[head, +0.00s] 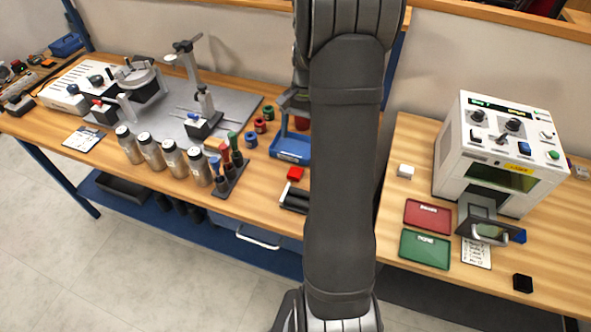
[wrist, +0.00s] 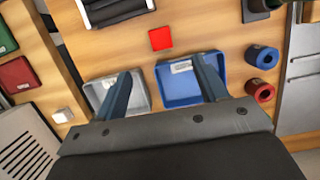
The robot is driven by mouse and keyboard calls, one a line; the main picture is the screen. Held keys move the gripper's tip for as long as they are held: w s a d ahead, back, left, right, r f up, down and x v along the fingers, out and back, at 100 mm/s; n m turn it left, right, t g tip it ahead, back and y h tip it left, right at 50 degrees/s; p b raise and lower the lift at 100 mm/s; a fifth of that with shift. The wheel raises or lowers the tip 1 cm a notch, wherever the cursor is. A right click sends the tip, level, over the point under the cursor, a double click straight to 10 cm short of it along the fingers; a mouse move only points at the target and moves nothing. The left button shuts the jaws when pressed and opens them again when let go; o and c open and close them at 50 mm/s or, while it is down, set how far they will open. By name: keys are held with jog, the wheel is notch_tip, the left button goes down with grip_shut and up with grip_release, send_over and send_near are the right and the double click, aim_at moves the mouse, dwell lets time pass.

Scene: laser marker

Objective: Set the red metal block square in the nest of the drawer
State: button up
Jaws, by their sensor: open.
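The red metal block (head: 295,173) lies on the left bench, in front of the blue tray. In the wrist view the red block (wrist: 160,38) lies flat on the wood, beyond my fingertips and roughly centred between them. My gripper (wrist: 161,66) is open and empty, above the trays and apart from the block. In the head view my arm hides most of the gripper. The white laser marker (head: 503,143) stands on the right bench. At its front is a drawer (head: 480,212) with a grey plate and a handle; whether its nest is empty is too small to tell.
A blue tray (wrist: 180,86) and grey tray (wrist: 103,92) lie below my fingers. Black bars (wrist: 115,8) lie near the red block. A white block (head: 405,171), red tray (head: 427,216) and green tray (head: 424,250) are on the right bench. Bottles (head: 150,152) stand left.

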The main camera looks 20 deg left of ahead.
jog(key=s+r+n+t, duration=0.2)
jog(key=s+r+t, duration=0.25)
jog(key=s, duration=0.35)
jog(key=t, duration=0.2)
send_over(295, 172)
jog(key=s, duration=0.2)
jog(key=shift+y, duration=0.3)
jog(key=f, duration=1)
jog(key=shift+s+d+f, duration=0.2)
jog(key=shift+d+f, duration=0.1)
jog(key=shift+x, duration=3.05)
jog(key=shift+w+a, duration=0.15)
jog(key=c, duration=1.3)
